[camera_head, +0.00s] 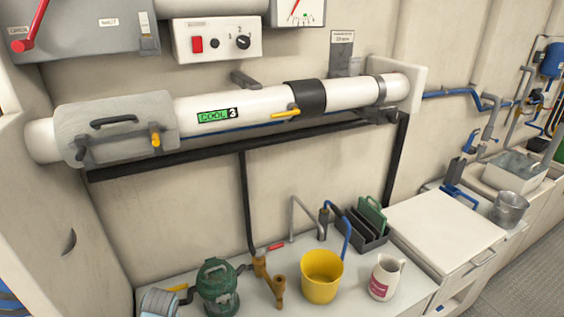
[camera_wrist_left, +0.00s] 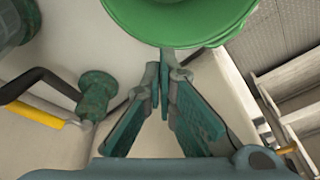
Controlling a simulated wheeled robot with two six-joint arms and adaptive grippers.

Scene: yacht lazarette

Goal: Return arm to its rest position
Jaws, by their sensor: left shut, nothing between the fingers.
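My left gripper (camera_wrist_left: 164,70) shows in the left wrist view. Its two fingers are together at the tips, with nothing between them. The fingertips are just below the rim of a round bright green object (camera_wrist_left: 180,18) at the top of that view. I cannot tell whether they touch it. Neither arm nor gripper shows in the head view, and my right gripper is in no frame.
The head view shows a counter with a dark green canister (camera_head: 217,284), a yellow bucket (camera_head: 321,278) and a white jug (camera_head: 385,277). A white pipe (camera_head: 260,108) runs along the wall above. The wrist view shows a yellow-handled lever (camera_wrist_left: 35,116) and a dark green fitting (camera_wrist_left: 97,92).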

